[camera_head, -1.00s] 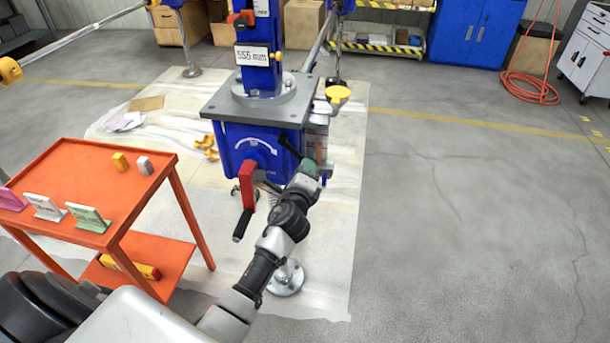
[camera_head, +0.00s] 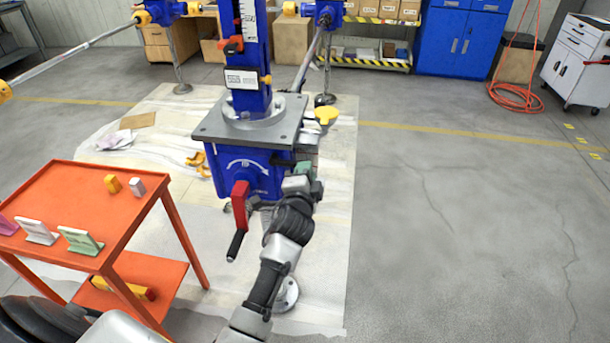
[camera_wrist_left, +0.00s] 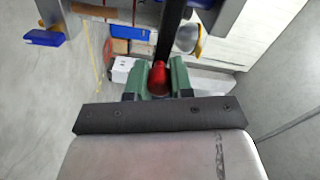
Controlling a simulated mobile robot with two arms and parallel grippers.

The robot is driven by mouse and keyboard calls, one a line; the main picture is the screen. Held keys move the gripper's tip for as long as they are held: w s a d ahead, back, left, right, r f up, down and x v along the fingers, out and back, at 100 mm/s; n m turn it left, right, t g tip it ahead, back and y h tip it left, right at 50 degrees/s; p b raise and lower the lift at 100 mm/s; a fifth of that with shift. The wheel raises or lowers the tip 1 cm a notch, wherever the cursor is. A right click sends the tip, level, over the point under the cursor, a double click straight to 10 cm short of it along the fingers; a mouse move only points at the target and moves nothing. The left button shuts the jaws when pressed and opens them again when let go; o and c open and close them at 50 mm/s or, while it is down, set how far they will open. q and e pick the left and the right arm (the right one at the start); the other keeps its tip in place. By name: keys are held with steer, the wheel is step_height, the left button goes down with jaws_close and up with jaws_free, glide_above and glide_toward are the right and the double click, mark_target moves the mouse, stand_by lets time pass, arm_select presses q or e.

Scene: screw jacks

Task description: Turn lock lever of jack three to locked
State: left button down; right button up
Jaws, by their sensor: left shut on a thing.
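The near blue screw jack (camera_head: 230,172) stands on a pale mat, with a grey top plate (camera_head: 210,131) and a blue column. I cannot read which number it bears. A red crank (camera_head: 240,200) with a black grip hangs at its front. My left gripper (camera_head: 304,172) is at the jack's right side, just below the plate. In the left wrist view, its green fingers (camera_wrist_left: 158,80) are shut on the red end of a black lock lever (camera_wrist_left: 160,77). My right gripper is out of view.
An orange cart (camera_head: 150,217) with small blocks and signs stands left of the jack. A yellow cup-like part (camera_head: 326,114) is behind my gripper. A round metal foot (camera_head: 286,295) stands beneath my arm. The floor to the right is clear.

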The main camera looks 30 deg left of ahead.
arm_select(q)
steer(key=shift+r, duration=0.2)
stand_by(0.4)
steer(key=c, duration=1)
jaws_free()
steer(key=shift+a, duration=0.1)
steer(key=shift+s, duration=0.1)
steer(key=b+v, duration=0.1)
steer(key=v, duration=0.9)
steer(key=shift+s, duration=0.3)
